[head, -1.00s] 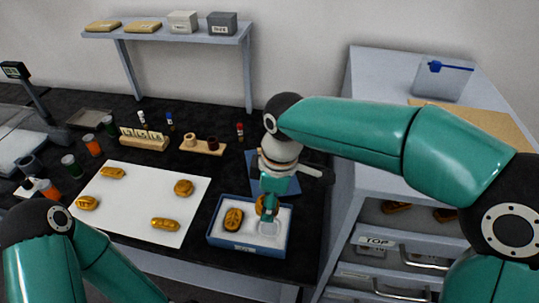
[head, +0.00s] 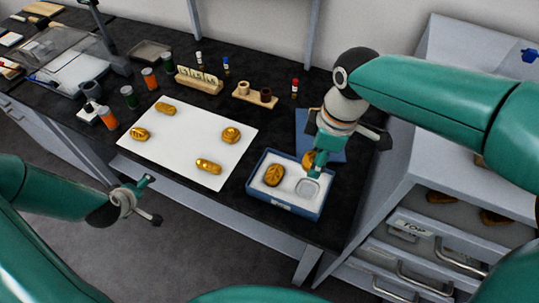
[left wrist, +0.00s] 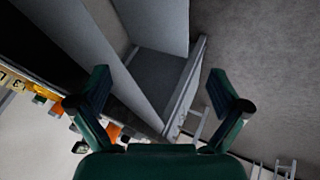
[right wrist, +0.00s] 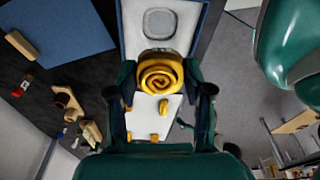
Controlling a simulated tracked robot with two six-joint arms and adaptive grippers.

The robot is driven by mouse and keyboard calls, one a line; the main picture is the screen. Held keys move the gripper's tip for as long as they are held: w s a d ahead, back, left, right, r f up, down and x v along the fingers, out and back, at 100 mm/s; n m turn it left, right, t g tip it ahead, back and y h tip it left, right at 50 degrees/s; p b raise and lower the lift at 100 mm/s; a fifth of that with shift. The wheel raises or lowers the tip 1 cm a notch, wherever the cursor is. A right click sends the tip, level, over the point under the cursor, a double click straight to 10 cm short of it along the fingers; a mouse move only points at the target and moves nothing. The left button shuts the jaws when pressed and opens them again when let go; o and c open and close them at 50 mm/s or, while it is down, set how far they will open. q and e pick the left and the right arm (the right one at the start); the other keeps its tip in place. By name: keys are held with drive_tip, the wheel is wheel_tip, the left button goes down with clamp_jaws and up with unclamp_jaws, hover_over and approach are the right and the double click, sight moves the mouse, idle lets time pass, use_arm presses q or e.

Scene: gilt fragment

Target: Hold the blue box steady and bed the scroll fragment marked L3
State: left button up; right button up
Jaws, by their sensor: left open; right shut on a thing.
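The open blue box (head: 258,197) stands at the table's front right, with a white bed inside. A gilt fragment (head: 274,175) lies in its left part; an empty rounded recess (head: 307,187) is to the right, and it shows in the right wrist view (right wrist: 158,24). My right gripper (head: 317,165) is shut on a gilt scroll fragment (right wrist: 160,74) with a spiral face, over the box's back right part. No L3 mark is readable on it. My left gripper (head: 136,198) is open and empty, off the table's front edge, apart from the box; its spread fingers show in its wrist view (left wrist: 163,100).
A white sheet (head: 185,150) with several gilt pieces lies left of the box. A blue flat panel (head: 325,148) lies behind it. Wooden holders (head: 255,96) and small bottles stand farther back. A drawer cabinet (head: 440,225) stands at the right.

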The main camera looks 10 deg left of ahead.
use_arm(q)
drive_tip(key=w+a+r+n, duration=0.1)
drive_tip(key=r, duration=0.1)
drive_tip(key=w+r+n, duration=0.1)
drive_tip(key=w+r, duration=0.1)
drive_tip(key=r, duration=0.1)
drive_tip(key=w+a+r+t, duration=0.1)
drive_tip(key=w+r, duration=0.1)
drive_tip(key=r, duration=0.1)
drive_tip(key=shift+a+r+n, duration=0.2)
drive_tip(key=shift+a+n, duration=0.15)
drive_tip(key=shift+n, duration=0.05)
drive_tip(key=w+d+r+t+h, duration=0.1)
drive_tip(key=w+d+r+h, duration=0.1)
drive_tip(key=w+d+r, duration=0.55)
drive_tip(key=w+d+r+h, duration=0.2)
drive_tip(key=w+d+r, duration=0.25)
drive_tip(key=d, duration=0.25)
drive_tip(key=m+g+h, duration=0.2)
drive_tip(key=m+g, duration=0.1)
drive_tip(key=g, duration=0.6)
approach(286, 190)
drive_tip(key=x, duration=0.8)
